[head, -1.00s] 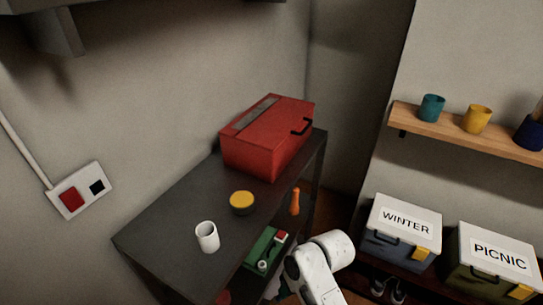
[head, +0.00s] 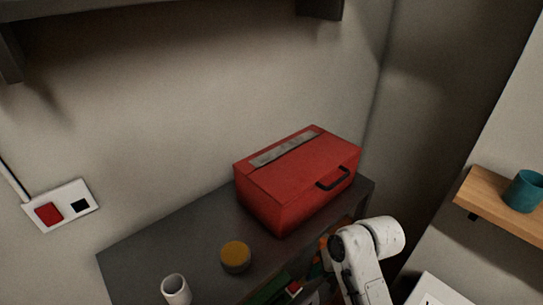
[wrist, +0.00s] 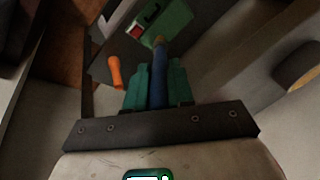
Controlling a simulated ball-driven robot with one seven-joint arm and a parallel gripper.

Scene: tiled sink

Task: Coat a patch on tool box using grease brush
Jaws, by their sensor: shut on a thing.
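The red tool box (head: 290,190) sits shut at the far end of the dark workbench in the head view, with a grey strip on its lid and a black handle in front. In the wrist view my gripper (wrist: 159,66) has green fingers shut on the grease brush's blue handle (wrist: 158,88). The brush points away from the wrist, and its far end looks small and brownish. In the head view my white arm is right of the tool box, with the gripper and brush hidden. A round tin with a yellow-brown top (head: 236,255) stands in front of the tool box.
A white cup (head: 175,289) stands near the bench's front. Green and orange items show on the shelf below. The wrist view shows an orange handle (wrist: 115,72) and a green item (wrist: 160,20). A teal cup (head: 524,190) stands on a wooden wall shelf (head: 480,200) at right.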

